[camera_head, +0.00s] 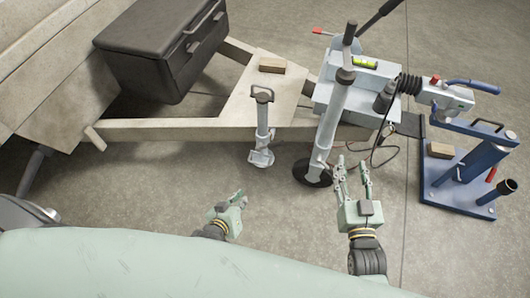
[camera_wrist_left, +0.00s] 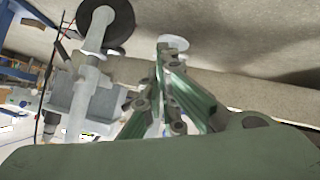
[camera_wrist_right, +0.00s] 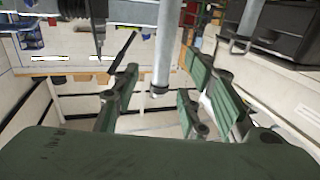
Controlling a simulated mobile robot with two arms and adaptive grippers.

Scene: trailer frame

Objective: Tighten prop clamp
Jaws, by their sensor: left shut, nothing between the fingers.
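A pale grey prop tube (camera_head: 333,112) with a black cap and a small black wheel (camera_head: 312,173) stands by the coupling. A shorter prop leg with a looped handle (camera_head: 262,118) and round foot stands left of it. I cannot make out which part is the prop clamp. My left gripper (camera_head: 240,198) is shut and empty, low in front of the short leg. My right gripper (camera_head: 352,166) is open and empty, just right of the wheel. In the right wrist view a grey tube (camera_wrist_right: 162,50) shows between its spread fingers; contact is not visible.
The trailer frame (camera_head: 170,130) carries a dark box (camera_head: 160,50) and a wooden block (camera_head: 272,65). A blue stand (camera_head: 465,165) is at the right, with a black cable (camera_head: 383,147) hanging near my right gripper. The floor in front is clear.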

